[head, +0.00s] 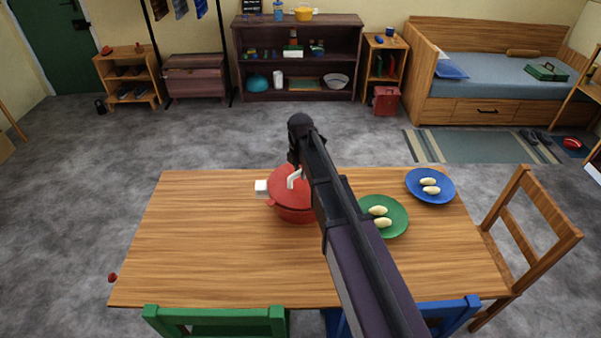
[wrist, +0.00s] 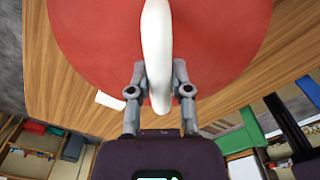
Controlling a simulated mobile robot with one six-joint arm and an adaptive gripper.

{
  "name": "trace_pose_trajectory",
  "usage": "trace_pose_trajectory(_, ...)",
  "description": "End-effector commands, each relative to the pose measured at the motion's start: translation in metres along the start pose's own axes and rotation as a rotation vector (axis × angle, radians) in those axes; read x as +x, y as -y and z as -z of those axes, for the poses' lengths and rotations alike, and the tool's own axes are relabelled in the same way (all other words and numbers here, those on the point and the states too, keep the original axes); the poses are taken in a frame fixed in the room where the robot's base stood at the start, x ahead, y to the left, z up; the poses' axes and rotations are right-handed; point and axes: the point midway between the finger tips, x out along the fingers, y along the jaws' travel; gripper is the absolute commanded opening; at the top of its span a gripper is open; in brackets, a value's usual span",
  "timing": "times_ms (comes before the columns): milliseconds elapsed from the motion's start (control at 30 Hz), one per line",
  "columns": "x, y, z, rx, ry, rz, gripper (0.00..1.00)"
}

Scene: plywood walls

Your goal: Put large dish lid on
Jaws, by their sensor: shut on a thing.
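The large red lid (wrist: 90,45) with a curved white handle (wrist: 157,40) fills the upper part of the wrist view. My gripper (wrist: 160,82) is shut on the white handle, one finger on each side. In the head view the red lid (head: 283,182) is over the red dish (head: 296,215) on the table. I cannot tell whether the lid rests on the rim or is slightly above it. My arm hides the right side of both and most of the gripper.
A green plate (head: 398,228) and a blue plate (head: 444,195), each with pale oval food, are on the right. Chairs stand around it. The table's left side is clear.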

Motion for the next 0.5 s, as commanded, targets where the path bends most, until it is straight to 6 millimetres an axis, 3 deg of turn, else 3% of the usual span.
trace_pose_trajectory(500, 0.0058, 0.0006, -0.0012, 0.001, 0.000, 0.000, 0.00)
